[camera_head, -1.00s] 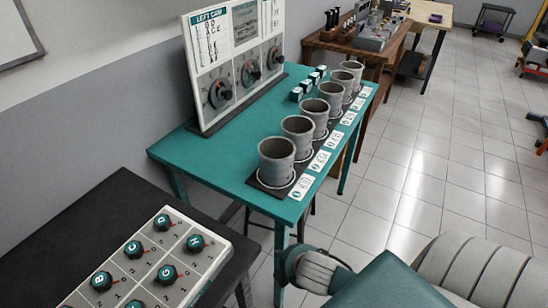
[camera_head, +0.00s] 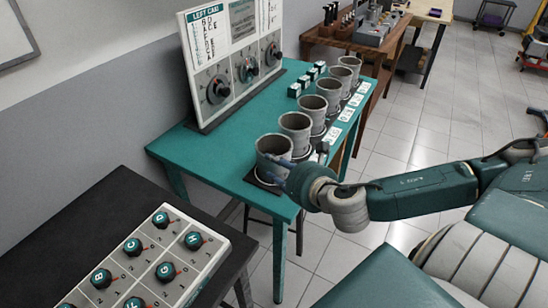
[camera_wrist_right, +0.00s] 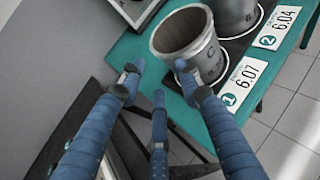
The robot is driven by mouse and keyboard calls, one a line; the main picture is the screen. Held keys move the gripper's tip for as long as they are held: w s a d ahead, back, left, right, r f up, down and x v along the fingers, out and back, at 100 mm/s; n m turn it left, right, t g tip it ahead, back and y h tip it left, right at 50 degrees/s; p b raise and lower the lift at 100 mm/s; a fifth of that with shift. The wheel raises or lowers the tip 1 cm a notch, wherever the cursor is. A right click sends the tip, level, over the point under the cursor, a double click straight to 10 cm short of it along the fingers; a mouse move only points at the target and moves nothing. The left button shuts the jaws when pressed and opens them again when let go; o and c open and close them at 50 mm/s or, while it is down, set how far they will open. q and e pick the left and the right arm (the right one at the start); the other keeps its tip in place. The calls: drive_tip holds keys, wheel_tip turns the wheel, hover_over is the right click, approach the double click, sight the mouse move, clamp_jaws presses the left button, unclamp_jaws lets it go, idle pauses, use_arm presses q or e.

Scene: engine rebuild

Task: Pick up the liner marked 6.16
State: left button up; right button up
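Several grey cylinder liners stand in a row on the teal table (camera_head: 215,160), each by a white number card. In the right wrist view, the nearest liner (camera_wrist_right: 183,32) is by the card 1 reading 6.07 (camera_wrist_right: 240,80). The second liner (camera_wrist_right: 234,12) is by the card 2 reading 6.04 (camera_wrist_right: 277,27). The other cards are too small to read, so I cannot tell which liner is marked 6.16. My right gripper (camera_wrist_right: 157,80) is open and empty, its blue fingers spread just in front of the nearest liner; contact is unclear. My left gripper is out of view.
A white panel with dials (camera_head: 235,65) stands at the table's back left. Small dark blocks (camera_head: 307,80) sit behind the liners. A dark table (camera_head: 105,215) with a knob board (camera_head: 150,263) is at the front left. A wooden bench (camera_head: 340,40) stands beyond.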

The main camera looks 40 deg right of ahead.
sight(263, 155)
drive_tip(key=shift+n, duration=0.9)
drive_tip(key=x, duration=0.3)
drive_tip(key=p+x, duration=0.1)
drive_tip(key=x, duration=0.3)
drive_tip(key=r+x, duration=0.1)
drive_tip(key=x, duration=0.3)
drive_tip(key=shift+w+p, duration=0.2)
drive_tip(key=shift+p, duration=0.1)
drive_tip(key=shift+s, duration=0.15)
clamp_jaws()
drive_tip(key=shift+r, duration=0.1)
